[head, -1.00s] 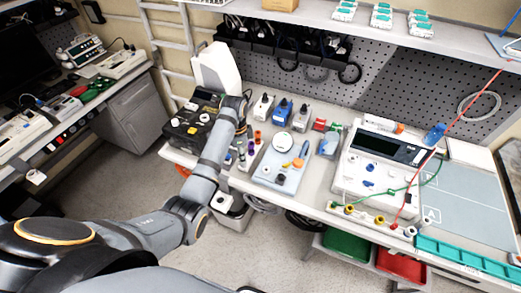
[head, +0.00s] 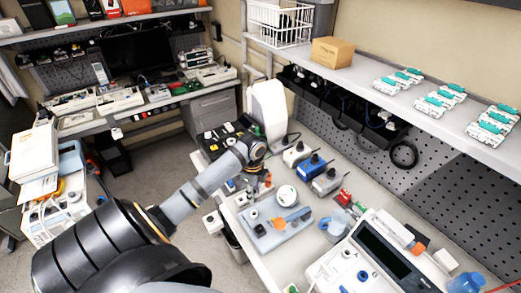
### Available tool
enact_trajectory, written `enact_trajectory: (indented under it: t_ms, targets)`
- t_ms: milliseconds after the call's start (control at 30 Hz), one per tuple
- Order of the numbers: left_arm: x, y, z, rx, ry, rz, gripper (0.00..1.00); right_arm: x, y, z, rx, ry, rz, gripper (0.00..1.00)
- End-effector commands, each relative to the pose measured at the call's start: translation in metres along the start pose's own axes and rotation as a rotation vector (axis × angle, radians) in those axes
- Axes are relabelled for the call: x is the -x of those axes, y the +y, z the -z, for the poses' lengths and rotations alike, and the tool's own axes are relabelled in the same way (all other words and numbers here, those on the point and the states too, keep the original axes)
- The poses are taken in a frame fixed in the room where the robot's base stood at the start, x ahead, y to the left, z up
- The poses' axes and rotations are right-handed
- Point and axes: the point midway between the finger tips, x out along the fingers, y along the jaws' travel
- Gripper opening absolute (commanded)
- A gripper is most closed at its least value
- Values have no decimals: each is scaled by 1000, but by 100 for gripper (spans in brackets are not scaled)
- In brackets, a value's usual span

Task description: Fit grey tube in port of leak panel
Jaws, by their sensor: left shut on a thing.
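My left arm reaches in from the lower left, and my left gripper (head: 258,165) is at its far end over the bench. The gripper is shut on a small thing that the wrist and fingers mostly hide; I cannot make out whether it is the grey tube. A blue-grey panel (head: 262,240) with a white round dial (head: 286,195), an orange lever (head: 290,219) and dark fittings lies in front and to the right of the gripper; it looks like the leak panel. The gripper is apart from it. My right gripper is not in view.
A black box (head: 213,148) with knobs and a white container (head: 267,108) stand by the gripper. Several small pumps (head: 312,165) line the bench's back. A large white device (head: 345,255) is at the lower right. A shelf (head: 420,95) overhangs the bench.

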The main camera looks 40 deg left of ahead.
Motion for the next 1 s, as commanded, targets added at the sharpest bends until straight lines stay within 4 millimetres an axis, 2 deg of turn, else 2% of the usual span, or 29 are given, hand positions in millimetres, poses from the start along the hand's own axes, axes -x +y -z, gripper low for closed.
enact_trajectory:
  t_ms: [100,200,533,633,1000]
  targets:
    - [-5,0,0,1,0,0,3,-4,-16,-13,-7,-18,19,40]
    - [-12,0,0,1,1,0,3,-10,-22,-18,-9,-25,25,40]
    - [-55,0,0,1,-1,0,3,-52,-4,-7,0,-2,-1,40]
    - [-47,0,0,1,-1,1,3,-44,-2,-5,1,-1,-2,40]
    - [-49,-1,1,1,-1,-1,3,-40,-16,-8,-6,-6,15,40]
